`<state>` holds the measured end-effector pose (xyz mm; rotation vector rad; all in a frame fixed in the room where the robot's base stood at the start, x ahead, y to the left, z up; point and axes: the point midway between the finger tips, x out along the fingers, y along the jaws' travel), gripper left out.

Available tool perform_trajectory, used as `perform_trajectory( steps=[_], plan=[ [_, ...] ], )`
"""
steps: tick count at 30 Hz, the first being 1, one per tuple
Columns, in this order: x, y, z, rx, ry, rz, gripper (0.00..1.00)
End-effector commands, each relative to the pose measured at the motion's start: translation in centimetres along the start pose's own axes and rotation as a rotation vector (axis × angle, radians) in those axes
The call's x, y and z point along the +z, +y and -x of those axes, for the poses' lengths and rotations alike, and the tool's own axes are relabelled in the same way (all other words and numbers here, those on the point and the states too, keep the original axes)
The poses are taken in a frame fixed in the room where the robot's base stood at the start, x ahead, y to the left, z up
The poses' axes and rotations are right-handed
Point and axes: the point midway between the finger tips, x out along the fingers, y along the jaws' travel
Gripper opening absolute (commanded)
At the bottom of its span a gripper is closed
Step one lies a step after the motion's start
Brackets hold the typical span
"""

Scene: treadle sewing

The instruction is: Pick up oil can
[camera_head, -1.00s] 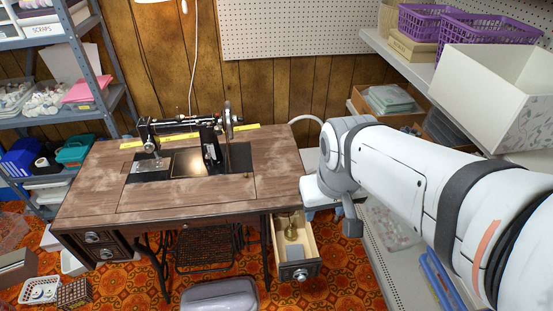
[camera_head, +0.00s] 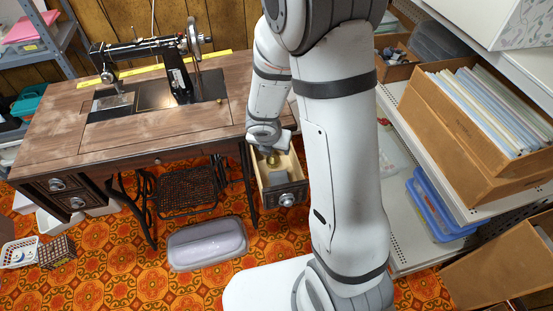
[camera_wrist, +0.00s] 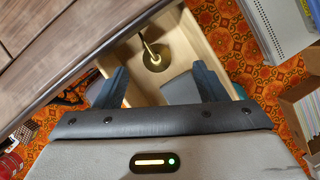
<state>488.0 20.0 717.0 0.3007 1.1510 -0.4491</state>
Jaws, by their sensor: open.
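The brass oil can (camera_wrist: 155,60) stands in the open drawer (camera_wrist: 195,35) of the sewing table, with its thin spout rising from a round base. In the head view, a small brass part of the oil can (camera_head: 272,160) shows just under my gripper (camera_head: 268,142); the rest is hidden. In the wrist view, my gripper (camera_wrist: 160,68) is open over the drawer, its dark fingers on either side of the oil can, with nothing held between them. Whether a finger touches the can cannot be told.
A grey block (camera_wrist: 181,90) lies in the drawer near the oil can. The wooden tabletop (camera_head: 130,135) with the black sewing machine (camera_head: 178,80) borders the drawer on the left. A shelf (camera_head: 405,130) with file boxes stands at right. A grey case (camera_head: 207,243) lies on the floor.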

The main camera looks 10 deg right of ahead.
Motion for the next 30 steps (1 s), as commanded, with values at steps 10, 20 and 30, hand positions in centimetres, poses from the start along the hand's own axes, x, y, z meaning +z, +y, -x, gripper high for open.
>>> perform_trajectory(
  steps=[10,20,30],
  plan=[
    [-0.4,0.2,-3.4,0.0,0.001,0.004,0.65],
    [-0.7,0.7,-7.5,0.0,0.0,0.002,0.65],
    [-0.6,0.7,-7.3,0.0,0.0,0.002,0.55]
  ],
)
